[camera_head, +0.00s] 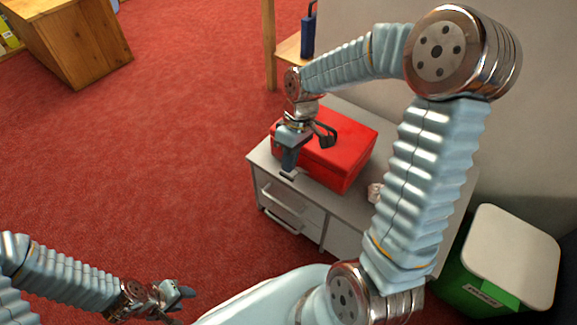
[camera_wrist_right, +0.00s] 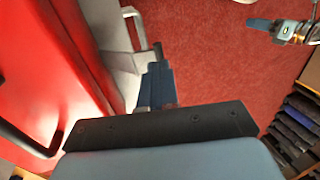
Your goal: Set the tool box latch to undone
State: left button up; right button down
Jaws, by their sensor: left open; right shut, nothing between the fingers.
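The red tool box (camera_head: 345,155) sits on top of a grey cabinet, its lid down, with a dark handle (camera_head: 326,135) on it. In the right wrist view the box (camera_wrist_right: 75,55) fills the left side, and its dark handle (camera_wrist_right: 25,142) shows at lower left. My right gripper (camera_head: 289,163) is shut and empty at the box's front left side; its fingers (camera_wrist_right: 157,85) point down beside the red wall. I cannot make out the latch, and I cannot tell whether the fingers touch the box. My left gripper (camera_head: 180,302) is open and empty at lower left, far from the box.
The grey cabinet (camera_head: 260,160) has drawers with bar handles. A small pale object (camera_head: 375,193) lies right of the box. A green bin with a pale lid (camera_head: 512,250) stands at right. A wooden piece (camera_head: 75,40) stands at upper left. Red floor is clear at left.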

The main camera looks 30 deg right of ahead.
jog(key=shift+a+f, duration=0.2)
jog(key=shift+f, duration=0.5)
jog(key=shift+s+a+f+b, duration=0.35)
jog(key=shift+s+a+f, duration=0.05)
jog(key=shift+a+f, duration=0.35)
jog(key=shift+r, duration=0.15)
jog(key=shift+r+p, duration=0.7)
jog(key=shift+r, duration=0.05)
